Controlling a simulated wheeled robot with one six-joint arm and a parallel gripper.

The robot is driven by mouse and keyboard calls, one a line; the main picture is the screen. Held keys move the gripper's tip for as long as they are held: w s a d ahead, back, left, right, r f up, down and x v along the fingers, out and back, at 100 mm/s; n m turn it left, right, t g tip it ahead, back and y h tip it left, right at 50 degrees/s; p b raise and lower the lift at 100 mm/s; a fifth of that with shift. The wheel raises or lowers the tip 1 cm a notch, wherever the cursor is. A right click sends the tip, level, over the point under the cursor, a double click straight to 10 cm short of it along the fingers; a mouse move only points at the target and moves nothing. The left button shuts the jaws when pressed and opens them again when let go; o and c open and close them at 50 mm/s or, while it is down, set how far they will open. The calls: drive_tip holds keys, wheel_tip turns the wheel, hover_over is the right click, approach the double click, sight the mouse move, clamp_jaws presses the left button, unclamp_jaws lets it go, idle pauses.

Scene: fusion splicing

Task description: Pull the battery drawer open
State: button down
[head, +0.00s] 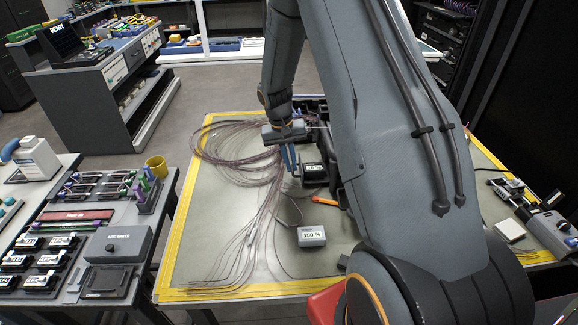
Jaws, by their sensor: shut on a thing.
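The splicer (337,164) stands on the mat, mostly hidden behind my arm. A dark battery drawer (315,181) is at its left side, and a battery (314,168) with a low-percentage label shows on it. My gripper (290,170) points down with its blue fingers at the drawer's left end. The fingers are shut on what looks like the drawer's handle, which they largely hide. A grey battery (312,237) labelled 100 % lies apart on the mat, nearer the front.
Coiled fibre cables (225,150) spread over the mat (195,262) to the left and under my gripper. An orange tool (325,201) lies near the drawer. A side bench (60,215) with trays and a yellow cup (156,166) stands left.

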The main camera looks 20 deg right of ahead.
drive_tip(key=shift+w+a, duration=0.1)
drive_tip(key=shift+r, duration=0.1)
drive_tip(key=c, duration=2.2)
unclamp_jaws()
drive_tip(key=r, duration=0.2)
drive_tip(key=a+r+b, duration=0.1)
drive_tip(key=r, duration=0.2)
drive_tip(key=r+b, duration=0.1)
drive_tip(key=r, duration=0.1)
drive_tip(key=shift+w+a+r, duration=0.2)
drive_tip(key=shift+w+r, duration=0.05)
drive_tip(key=shift+r, duration=0.05)
